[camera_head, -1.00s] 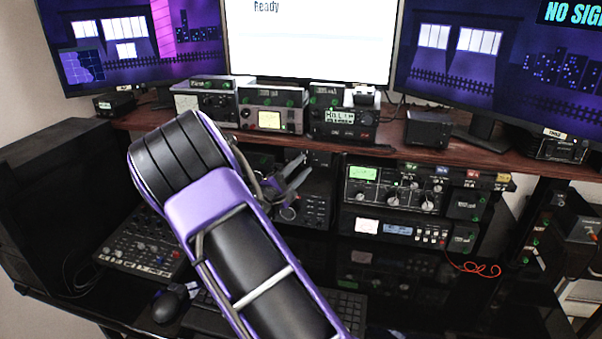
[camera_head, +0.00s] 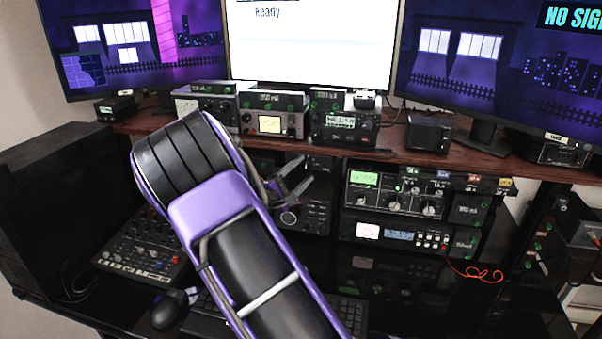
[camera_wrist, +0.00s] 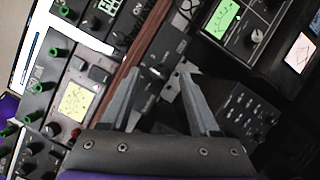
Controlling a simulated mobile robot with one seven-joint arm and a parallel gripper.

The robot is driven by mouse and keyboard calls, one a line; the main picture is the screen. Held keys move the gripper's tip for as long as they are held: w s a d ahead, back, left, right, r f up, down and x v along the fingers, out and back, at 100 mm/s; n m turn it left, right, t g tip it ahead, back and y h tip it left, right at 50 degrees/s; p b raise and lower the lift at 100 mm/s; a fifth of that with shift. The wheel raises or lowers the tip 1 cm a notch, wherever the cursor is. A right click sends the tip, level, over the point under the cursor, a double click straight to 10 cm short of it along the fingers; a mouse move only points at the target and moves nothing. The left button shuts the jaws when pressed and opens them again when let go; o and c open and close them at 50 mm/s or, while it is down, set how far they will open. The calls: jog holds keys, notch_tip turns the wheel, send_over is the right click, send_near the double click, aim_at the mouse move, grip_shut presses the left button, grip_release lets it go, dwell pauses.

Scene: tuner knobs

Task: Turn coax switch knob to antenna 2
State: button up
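My gripper (camera_head: 305,171) is in front of the gear under the wooden shelf, left of the tuner with the green display. In the wrist view my gripper (camera_wrist: 159,74) has its two grey fingers spread apart with nothing held between them. A small dark box with a knob and a white mark (camera_wrist: 157,72) shows between and just beyond the fingertips. It looks like the coax switch, but its lettering is too small to read, so the knob's setting cannot be told. In the head view a small dark box (camera_head: 320,161) under the shelf sits just beyond the fingers, partly hidden.
The wooden shelf (camera_head: 395,146) runs above, with several radios and meters on it. The tuner (camera_head: 400,194) with several knobs stands close on the right. A black radio (camera_head: 312,214) sits below my gripper. The mixer (camera_head: 145,248) and mouse (camera_head: 168,309) are at lower left.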

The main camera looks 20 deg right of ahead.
jog(key=v, duration=1.7)
jog(key=shift+s, duration=0.15)
jog(key=shift+a, duration=0.1)
